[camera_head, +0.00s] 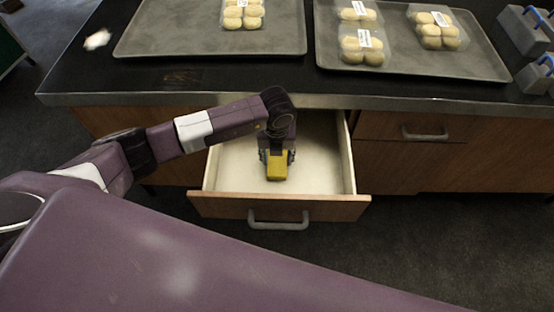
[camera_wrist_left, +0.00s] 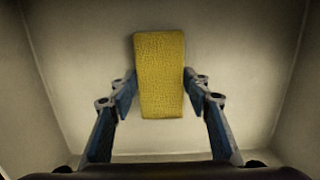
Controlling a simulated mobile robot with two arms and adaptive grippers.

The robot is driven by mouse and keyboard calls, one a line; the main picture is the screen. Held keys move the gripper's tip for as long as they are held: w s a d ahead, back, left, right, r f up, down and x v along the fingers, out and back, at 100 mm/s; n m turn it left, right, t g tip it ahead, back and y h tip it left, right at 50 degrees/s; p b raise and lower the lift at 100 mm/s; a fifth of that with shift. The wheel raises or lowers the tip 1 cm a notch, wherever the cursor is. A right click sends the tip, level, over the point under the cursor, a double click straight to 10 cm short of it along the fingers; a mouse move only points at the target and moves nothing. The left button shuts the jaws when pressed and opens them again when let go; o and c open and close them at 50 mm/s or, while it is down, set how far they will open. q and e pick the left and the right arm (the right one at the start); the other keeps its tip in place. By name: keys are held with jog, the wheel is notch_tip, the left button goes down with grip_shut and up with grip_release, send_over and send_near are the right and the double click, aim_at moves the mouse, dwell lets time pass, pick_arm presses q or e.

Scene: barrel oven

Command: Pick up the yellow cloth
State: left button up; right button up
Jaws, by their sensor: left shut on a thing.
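The yellow cloth (camera_head: 277,168) is a folded rectangular block inside the open drawer (camera_head: 327,180). In the left wrist view the cloth (camera_wrist_left: 159,75) stands lengthwise between the fingers, with a woven texture. My left gripper (camera_head: 276,156) reaches down into the drawer. In the left wrist view the left gripper (camera_wrist_left: 159,88) has a finger against each long side of the cloth and is shut on it. Whether the cloth touches the drawer floor cannot be told. My right gripper is not in view.
The drawer front with its handle (camera_head: 278,220) sticks out below the dark counter (camera_head: 210,80). Two grey trays (camera_head: 150,40) (camera_head: 480,68) with packs of buns lie on the counter. A closed drawer (camera_head: 400,127) is to the right. The drawer walls stand close around my left gripper.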

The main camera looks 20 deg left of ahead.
pick_arm(q)
jog(key=shift+r, duration=0.15)
notch_tip(320, 180, up, 20)
jog(key=p, duration=1.4)
notch_tip(320, 180, up, 10)
jog(key=m+g+h, duration=0.1)
jog(key=m+h, duration=0.1)
jog(key=m, duration=1.7)
send_over(277, 160)
jog(key=s, duration=0.5)
jog(key=s+a+r+m+g, duration=0.1)
jog(key=s+r+m, duration=0.3)
jog(key=m, duration=0.6)
jog(key=s+a+r+m+y+b, duration=0.1)
jog(key=s+a+r+m, duration=0.2)
jog(key=m, duration=0.7)
jog(key=shift+s+r+g+y, duration=0.3)
jog(key=shift+s+r+g, duration=0.1)
jog(key=shift+s, duration=0.5)
jog(key=shift+w, duration=0.1)
